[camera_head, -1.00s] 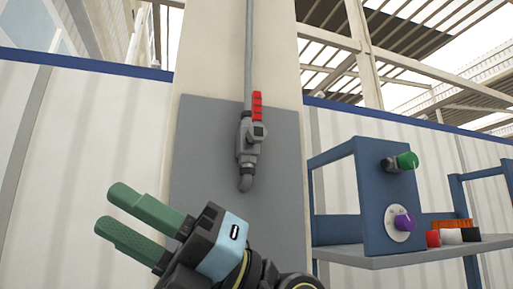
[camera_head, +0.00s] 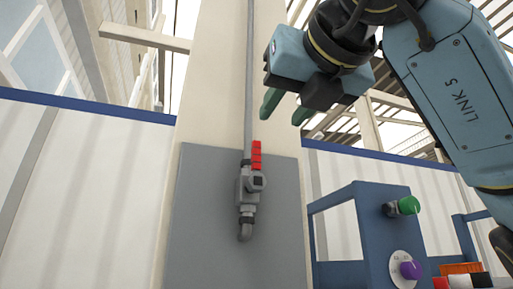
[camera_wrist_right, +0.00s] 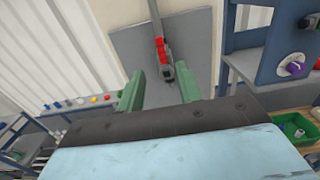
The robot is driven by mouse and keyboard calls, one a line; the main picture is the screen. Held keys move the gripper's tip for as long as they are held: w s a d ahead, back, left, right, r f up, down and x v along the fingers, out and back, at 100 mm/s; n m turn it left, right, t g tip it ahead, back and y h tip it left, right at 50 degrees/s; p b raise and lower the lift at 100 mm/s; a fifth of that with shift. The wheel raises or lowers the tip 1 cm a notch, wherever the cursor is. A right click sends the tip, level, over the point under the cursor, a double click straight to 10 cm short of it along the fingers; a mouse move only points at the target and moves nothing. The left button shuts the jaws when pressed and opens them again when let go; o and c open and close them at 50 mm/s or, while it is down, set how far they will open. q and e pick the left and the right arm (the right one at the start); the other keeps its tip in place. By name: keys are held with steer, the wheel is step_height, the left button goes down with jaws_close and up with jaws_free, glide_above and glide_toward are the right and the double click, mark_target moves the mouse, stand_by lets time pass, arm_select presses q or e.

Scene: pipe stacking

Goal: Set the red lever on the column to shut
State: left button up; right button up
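The red lever (camera_head: 257,155) is on a grey valve (camera_head: 249,185) on the column (camera_head: 215,110). It points up, alongside the vertical pipe. My right gripper (camera_head: 286,110) is open and empty, with its green fingers pointing down, above and slightly right of the lever in the head view. In the right wrist view, the red lever (camera_wrist_right: 160,47) lies beyond the two spread fingers of the gripper (camera_wrist_right: 161,90), and the gripper appears apart from it. My left gripper is not in view.
A blue frame (camera_head: 368,225) with a green knob (camera_head: 408,205) and a purple knob (camera_head: 410,270) stands right of the column. A grey plate (camera_head: 200,225) backs the valve. In the wrist view, a green bin (camera_wrist_right: 290,128) is at lower right.

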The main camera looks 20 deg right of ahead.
mark_target(257, 148)
steer(key=w+p, duration=0.5)
steer(key=w, duration=0.8)
steer(key=shift+w+a, duration=0.15)
steer(key=shift+a, duration=0.05)
steer(key=shift+c, duration=0.2)
jaws_close()
